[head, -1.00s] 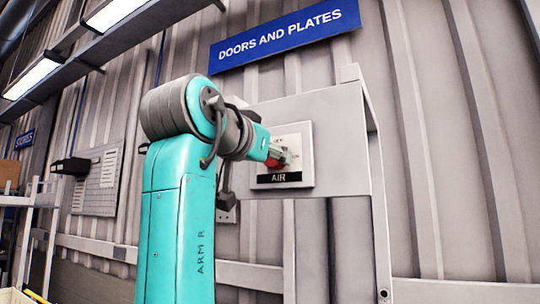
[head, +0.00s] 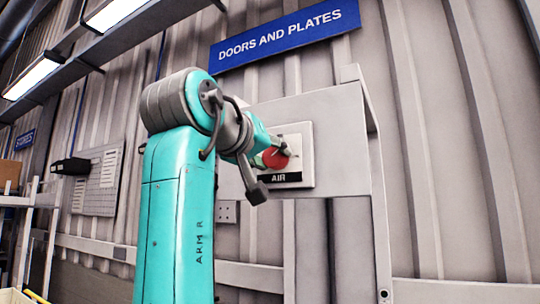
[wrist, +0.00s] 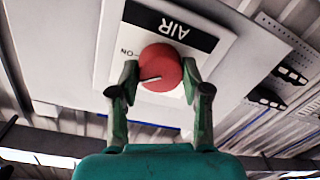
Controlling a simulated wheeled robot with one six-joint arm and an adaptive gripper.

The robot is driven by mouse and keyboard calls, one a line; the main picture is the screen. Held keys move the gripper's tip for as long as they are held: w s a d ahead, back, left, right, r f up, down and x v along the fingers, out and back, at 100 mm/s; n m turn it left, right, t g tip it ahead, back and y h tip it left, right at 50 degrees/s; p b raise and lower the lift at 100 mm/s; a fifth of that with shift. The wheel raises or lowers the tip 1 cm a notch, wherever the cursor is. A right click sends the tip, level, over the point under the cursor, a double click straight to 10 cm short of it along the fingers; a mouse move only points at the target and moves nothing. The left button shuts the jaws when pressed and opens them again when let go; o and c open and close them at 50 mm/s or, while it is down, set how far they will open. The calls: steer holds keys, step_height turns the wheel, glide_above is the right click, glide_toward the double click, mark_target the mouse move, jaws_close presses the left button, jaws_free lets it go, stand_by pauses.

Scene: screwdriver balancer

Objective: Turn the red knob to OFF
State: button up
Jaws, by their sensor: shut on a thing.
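The red knob (head: 275,158) is on a pale plate (head: 306,170) marked AIR, fixed to a grey panel. My gripper (head: 277,154) reaches it from the left. In the wrist view the round knob (wrist: 161,66) sits between the two fingers of my gripper (wrist: 161,80), one on each side, shut on it. A white line on the knob points left and slightly down there. The AIR label (wrist: 172,26) appears upside down, and an ON mark (wrist: 127,51) shows left of the knob. No OFF mark is readable; the fingers and palm cover part of the plate.
A blue DOORS AND PLATES sign (head: 285,35) hangs above the panel (head: 340,130) on a corrugated wall. A notice board (head: 97,182) and a shelf rack (head: 38,205) stand farther left. The space right of the panel is clear.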

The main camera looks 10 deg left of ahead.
steer(key=n, duration=1)
steer(key=shift+h, duration=0.4)
steer(key=shift+a+n, duration=0.1)
steer(key=shift+n, duration=0.2)
steer(key=o, duration=1.2)
steer(key=shift+c, duration=0.2)
steer(key=v, duration=1.1)
steer(key=shift+s+a+r+g, duration=0.15)
steer(key=shift+s+r+g, duration=0.15)
steer(key=shift+s, duration=0.05)
